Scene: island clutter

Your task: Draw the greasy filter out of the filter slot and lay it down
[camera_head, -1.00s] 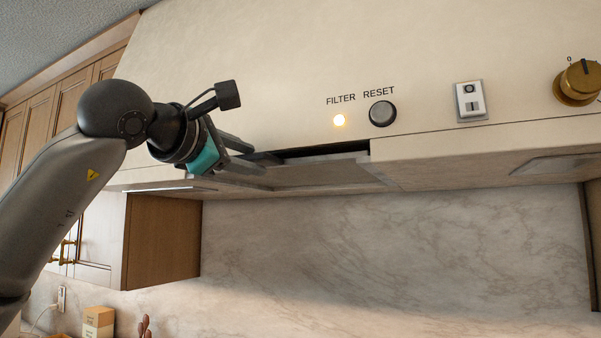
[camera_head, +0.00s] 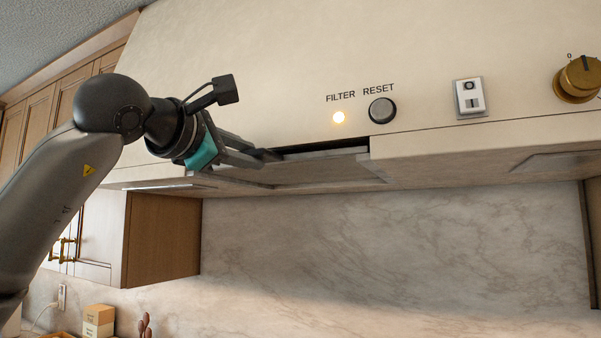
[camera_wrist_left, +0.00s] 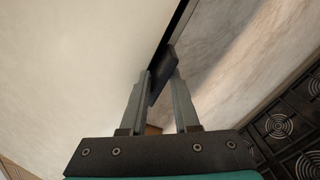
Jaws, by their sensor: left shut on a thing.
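The filter slot (camera_head: 325,151) is a dark narrow opening along the front lower edge of the cream range hood. My left gripper (camera_head: 262,157) is at the slot's left end, its fingers shut on a dark tab, seemingly the greasy filter's grip (camera_head: 271,155). In the left wrist view the dark tab (camera_wrist_left: 163,75) sits between my left fingertips (camera_wrist_left: 161,82). The rest of the filter cannot be told apart from the hood's underside. My right gripper is not in view.
A lit lamp (camera_head: 338,117) and a round reset button (camera_head: 382,110) sit above the slot. A switch (camera_head: 469,99) and brass knob (camera_head: 578,80) are farther right. A black cooktop (camera_wrist_left: 285,130) lies below. A wooden cabinet (camera_head: 162,238) stands at left.

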